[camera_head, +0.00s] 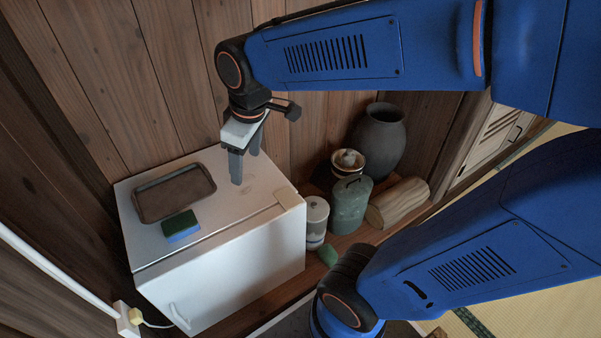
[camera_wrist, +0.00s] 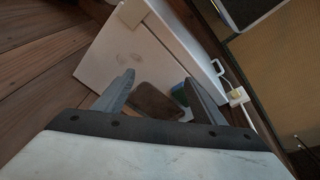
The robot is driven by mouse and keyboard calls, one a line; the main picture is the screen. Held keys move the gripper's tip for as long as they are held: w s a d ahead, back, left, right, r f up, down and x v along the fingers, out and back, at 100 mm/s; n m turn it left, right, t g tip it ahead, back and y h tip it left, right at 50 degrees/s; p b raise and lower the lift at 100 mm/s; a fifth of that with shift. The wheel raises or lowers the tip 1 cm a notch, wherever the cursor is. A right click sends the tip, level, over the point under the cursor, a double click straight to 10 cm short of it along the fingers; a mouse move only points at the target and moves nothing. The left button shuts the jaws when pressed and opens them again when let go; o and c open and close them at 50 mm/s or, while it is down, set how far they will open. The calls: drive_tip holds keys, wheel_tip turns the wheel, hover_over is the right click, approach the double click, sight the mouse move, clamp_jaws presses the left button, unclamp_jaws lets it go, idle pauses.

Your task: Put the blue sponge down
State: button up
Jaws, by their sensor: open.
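The blue sponge (camera_head: 181,226) has a green top layer and lies on the white cabinet (camera_head: 222,261), close to its front edge and just in front of a brown tray. It also shows in the wrist view (camera_wrist: 181,96), partly hidden behind a finger. My gripper (camera_head: 243,168) is open and empty above the right part of the cabinet top, to the right of the tray and apart from the sponge. In the wrist view my gripper's fingers (camera_wrist: 163,88) stand wide apart with nothing held between them.
The brown tray (camera_head: 173,193) lies empty on the cabinet. A striped jar (camera_head: 316,221), a green canister (camera_head: 349,205), a dark vase (camera_head: 377,140) and a log (camera_head: 398,203) stand or lie to the right. A wooden wall (camera_head: 160,75) rises behind. The cabinet top's right part is clear.

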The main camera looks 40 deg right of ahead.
drive_tip(key=s+d+m+t, duration=0.2)
drive_tip(key=s+d+m, duration=0.5)
drive_tip(key=s, duration=0.3)
drive_tip(key=shift+s+d+f+h, duration=0.25)
drive_tip(key=shift+d+h, duration=0.05)
drive_tip(key=shift+d, duration=0.1)
drive_tip(key=shift+o, duration=0.6)
